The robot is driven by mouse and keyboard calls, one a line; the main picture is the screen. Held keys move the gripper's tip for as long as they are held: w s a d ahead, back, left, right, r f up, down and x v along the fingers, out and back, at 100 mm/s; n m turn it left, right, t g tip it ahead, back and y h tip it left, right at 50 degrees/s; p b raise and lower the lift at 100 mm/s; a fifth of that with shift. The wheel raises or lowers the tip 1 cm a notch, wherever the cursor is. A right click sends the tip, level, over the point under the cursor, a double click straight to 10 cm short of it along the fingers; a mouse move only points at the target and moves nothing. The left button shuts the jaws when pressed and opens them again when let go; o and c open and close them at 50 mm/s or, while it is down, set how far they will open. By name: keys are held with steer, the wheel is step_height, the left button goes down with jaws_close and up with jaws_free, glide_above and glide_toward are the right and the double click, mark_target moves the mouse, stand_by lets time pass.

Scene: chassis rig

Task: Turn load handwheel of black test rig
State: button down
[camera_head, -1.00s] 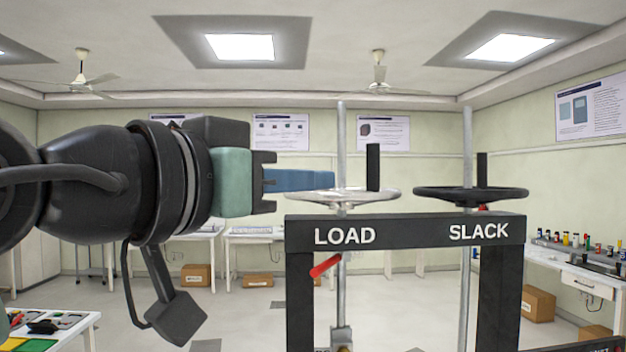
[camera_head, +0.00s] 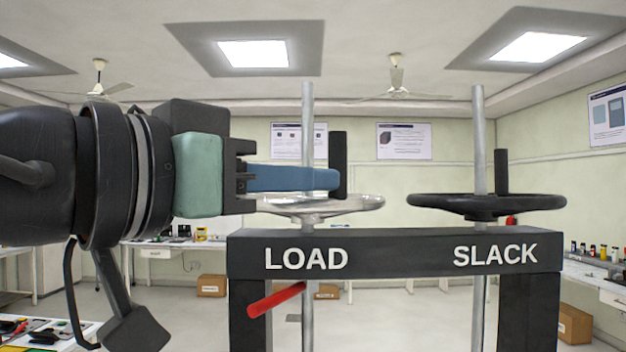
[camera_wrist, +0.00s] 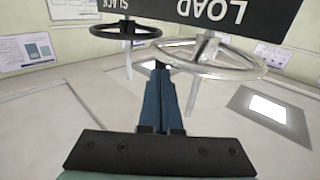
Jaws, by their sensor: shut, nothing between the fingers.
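The black test rig (camera_head: 400,256) has a beam lettered LOAD and SLACK. The silver load handwheel (camera_head: 350,206) sits above LOAD on a steel rod, with an upright black handle (camera_head: 339,150). My gripper (camera_head: 335,180) reaches in from the left at handle height, its blue fingers together and empty. In the head view the fingertips overlap or lie right beside the handle; whether they touch it I cannot tell. In the wrist view the load handwheel (camera_wrist: 235,66) appears upside down beyond the fingers (camera_wrist: 163,75). The handle is not clear there.
The black slack handwheel (camera_head: 470,205) with its own upright handle stands at right. A red lever (camera_head: 276,299) sticks out below the LOAD lettering. Benches with small items line the walls, a white table (camera_head: 50,335) is at lower left, and cardboard boxes stand on the floor.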

steer(key=shift+d, duration=0.1)
steer(key=shift+d+n+t+y, duration=0.3)
steer(key=shift+n+t+y, duration=0.1)
steer(key=shift+y, duration=0.1)
